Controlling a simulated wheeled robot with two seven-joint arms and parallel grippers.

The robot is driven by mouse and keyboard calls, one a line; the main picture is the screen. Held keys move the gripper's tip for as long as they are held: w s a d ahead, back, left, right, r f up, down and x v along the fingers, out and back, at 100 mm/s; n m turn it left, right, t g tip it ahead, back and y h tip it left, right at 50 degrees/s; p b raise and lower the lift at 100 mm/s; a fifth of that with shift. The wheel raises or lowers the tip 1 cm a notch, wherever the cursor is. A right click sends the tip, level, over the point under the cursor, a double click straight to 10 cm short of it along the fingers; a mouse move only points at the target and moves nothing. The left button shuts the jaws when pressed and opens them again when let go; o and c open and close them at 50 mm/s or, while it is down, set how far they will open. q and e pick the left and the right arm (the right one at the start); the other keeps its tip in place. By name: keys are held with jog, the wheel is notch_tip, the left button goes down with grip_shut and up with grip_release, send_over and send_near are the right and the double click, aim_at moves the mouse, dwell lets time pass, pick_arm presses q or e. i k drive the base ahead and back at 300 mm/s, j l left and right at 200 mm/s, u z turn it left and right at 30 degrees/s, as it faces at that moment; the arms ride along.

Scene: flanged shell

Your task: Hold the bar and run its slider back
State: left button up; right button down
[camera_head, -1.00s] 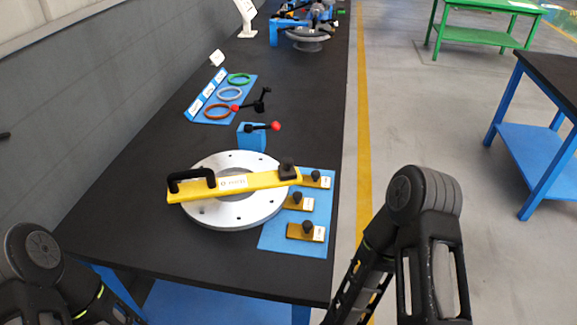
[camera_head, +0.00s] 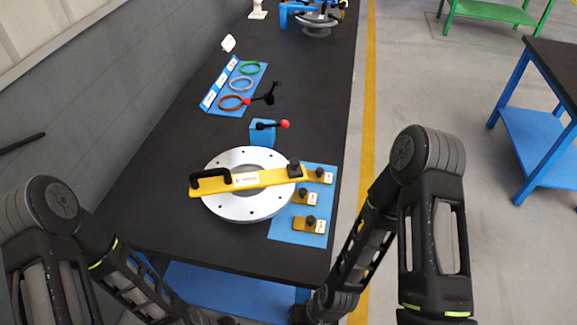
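The yellow bar (camera_head: 265,179) lies across the top of a round silver flange (camera_head: 247,212) on the black table. A black handle (camera_head: 210,178) stands at the bar's left end. The slider, a black knobbed block (camera_head: 294,169), sits at the bar's right end. My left arm comes in at the lower left and my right arm at the lower right. Both reach down toward the table's front edge, short of the bar and apart from it. Neither gripper's fingers can be made out at the bottom of the picture.
Right of the flange, a blue mat (camera_head: 284,231) holds brass blocks with black knobs. Behind stand a blue block with a red-tipped lever (camera_head: 264,133) and a blue board with coloured rings (camera_head: 241,84). The table's front strip (camera_head: 180,246) is clear.

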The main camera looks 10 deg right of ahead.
aim_at(294, 168)
jog(key=k, duration=1)
